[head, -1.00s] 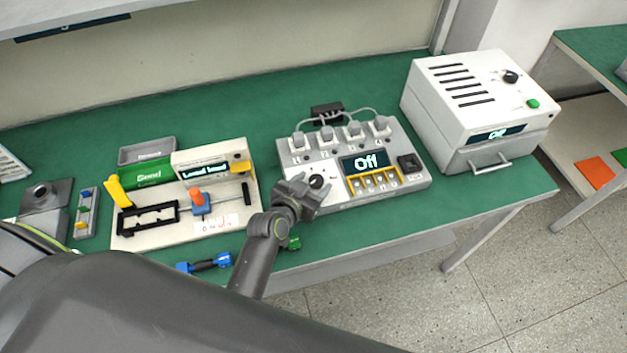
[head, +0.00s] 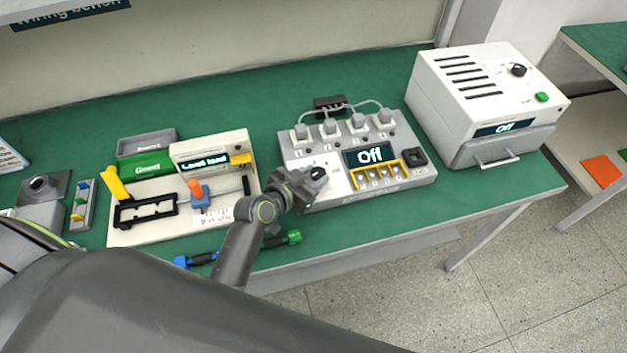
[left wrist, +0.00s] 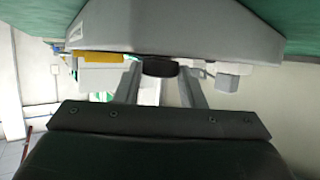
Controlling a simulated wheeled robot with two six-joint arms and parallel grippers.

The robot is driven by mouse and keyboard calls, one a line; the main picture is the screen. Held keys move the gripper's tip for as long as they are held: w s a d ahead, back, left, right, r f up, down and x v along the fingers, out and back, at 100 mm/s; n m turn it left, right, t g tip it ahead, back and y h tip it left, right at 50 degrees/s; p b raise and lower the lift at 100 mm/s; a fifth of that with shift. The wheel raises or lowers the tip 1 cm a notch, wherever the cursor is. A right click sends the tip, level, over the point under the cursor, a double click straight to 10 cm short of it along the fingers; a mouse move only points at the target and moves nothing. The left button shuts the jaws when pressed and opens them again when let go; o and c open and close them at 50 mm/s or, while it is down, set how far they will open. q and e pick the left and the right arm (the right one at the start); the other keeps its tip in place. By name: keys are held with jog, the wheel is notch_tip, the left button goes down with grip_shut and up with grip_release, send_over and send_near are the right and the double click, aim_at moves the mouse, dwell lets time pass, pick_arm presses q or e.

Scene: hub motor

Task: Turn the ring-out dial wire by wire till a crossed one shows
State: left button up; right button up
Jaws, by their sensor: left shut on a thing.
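The grey ring-out tester (head: 330,192) stands on the green bench, with several grey plugs along its back and a screen (head: 370,154) reading "Off". Its black dial (head: 319,172) is at the left of its top face. My left gripper (head: 306,183) comes from the front left and is shut on the dial. In the left wrist view the dial (left wrist: 160,67) sits between the two fingers. The fingers partly hide the dial, and I cannot read its pointer setting. My right gripper is not in view.
A cream fixture (head: 130,233) with a "Lead load" screen stands to the left, and a white box (head: 480,90) reading "Off" to the right. A blue-and-green-ended lead (head: 290,238) lies at the front edge, behind my forearm. Cables run behind the tester to a black block (head: 330,103).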

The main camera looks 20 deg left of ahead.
pick_arm(q)
jog(key=m+g+h+b, duration=0.1)
jog(key=b, duration=0.1)
jog(key=m+h+b, duration=0.2)
jog(key=m+g+h+b, duration=0.1)
jog(key=b, duration=0.1)
jog(key=shift+w+a+f+g+b, duration=0.3)
jog(key=shift+a+b, duration=0.1)
jog(key=shift+w+r+m+g+h+b, duration=0.1)
jog(key=shift+r+m+g+h+b, duration=0.15)
jog(key=shift+m+g+h+b, duration=0.6)
jog(key=shift+r, duration=0.1)
jog(key=o, duration=1)
